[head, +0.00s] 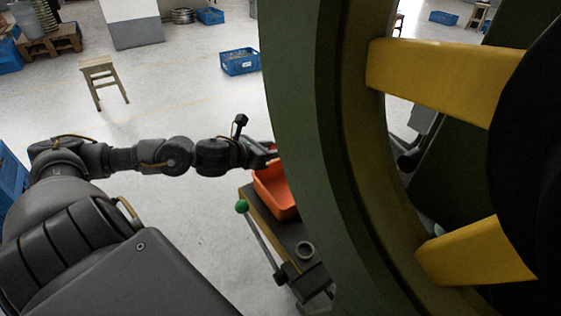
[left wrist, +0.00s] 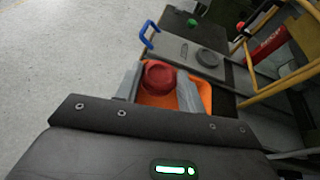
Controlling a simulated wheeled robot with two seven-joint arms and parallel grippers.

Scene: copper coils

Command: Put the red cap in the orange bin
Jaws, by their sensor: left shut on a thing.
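The red cap (left wrist: 158,76) is between the fingers of my left gripper (left wrist: 158,85) in the left wrist view. The gripper is shut on it. The orange bin (left wrist: 205,97) lies behind and below the cap in that view, and the cap hides part of it. In the head view the orange bin (head: 274,190) stands on a dark surface, partly hidden by the big green wheel. My left gripper (head: 272,155) is at the bin's upper edge there, its tips hidden behind the wheel rim. The cap is not visible in the head view. My right gripper is not in view.
A large green wheel (head: 305,150) with yellow spokes fills the right of the head view. A lever with a green knob (head: 241,207) stands beside the bin. A wooden stool (head: 101,78) and a blue crate (head: 240,62) stand on open floor.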

